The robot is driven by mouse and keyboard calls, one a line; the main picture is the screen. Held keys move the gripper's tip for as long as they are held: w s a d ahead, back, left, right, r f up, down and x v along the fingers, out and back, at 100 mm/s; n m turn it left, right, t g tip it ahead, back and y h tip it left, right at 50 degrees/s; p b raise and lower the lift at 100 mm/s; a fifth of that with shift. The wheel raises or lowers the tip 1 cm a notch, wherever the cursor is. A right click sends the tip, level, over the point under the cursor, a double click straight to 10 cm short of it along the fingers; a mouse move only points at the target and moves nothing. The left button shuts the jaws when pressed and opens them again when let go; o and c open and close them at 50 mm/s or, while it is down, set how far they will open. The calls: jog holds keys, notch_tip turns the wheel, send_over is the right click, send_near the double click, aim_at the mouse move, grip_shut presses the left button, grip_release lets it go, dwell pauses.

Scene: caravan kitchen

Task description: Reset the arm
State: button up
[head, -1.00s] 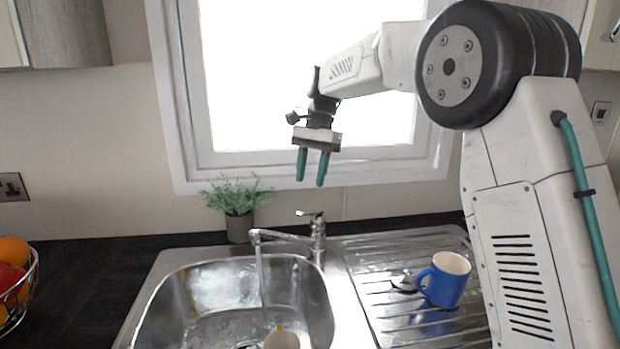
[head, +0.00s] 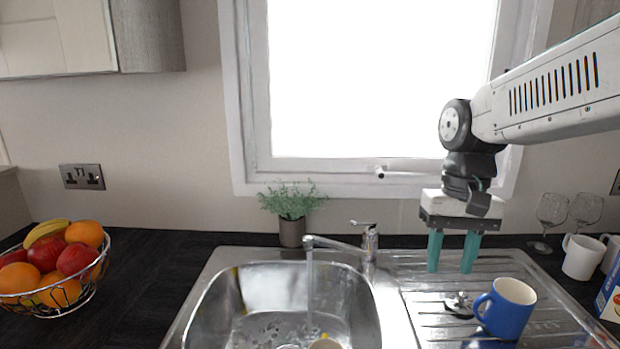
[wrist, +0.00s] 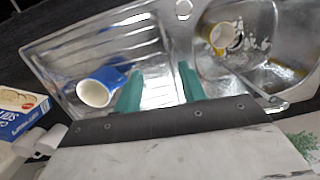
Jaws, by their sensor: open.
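My gripper (head: 453,252) hangs pointing down above the ridged steel drainboard, with its two teal fingers apart and nothing between them. In the wrist view the open fingers (wrist: 160,88) also show empty over the drainboard. A blue mug (head: 507,308) with a white inside stands on the drainboard, below and to the right of the gripper, apart from it. The mug also shows left of the fingers in the wrist view (wrist: 98,88).
Water runs from the tap (head: 368,242) into the steel sink (head: 240,290), where a yellow-marked cup (wrist: 222,38) lies. A potted plant (head: 291,230) stands behind. A fruit basket (head: 75,303) is left. White mugs (head: 581,258), wine glasses (head: 552,210) and a box (head: 611,290) stand right.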

jog(key=s+d+f+t, duration=0.1)
jog(key=s+d, duration=0.1)
jog(key=s, duration=0.6)
jog(key=s+d+f+t, duration=0.1)
jog(key=s+d, duration=0.1)
jog(key=s, duration=0.7)
jog(key=shift+n+t+h, duration=0.3)
jog(key=shift+n+t, duration=0.1)
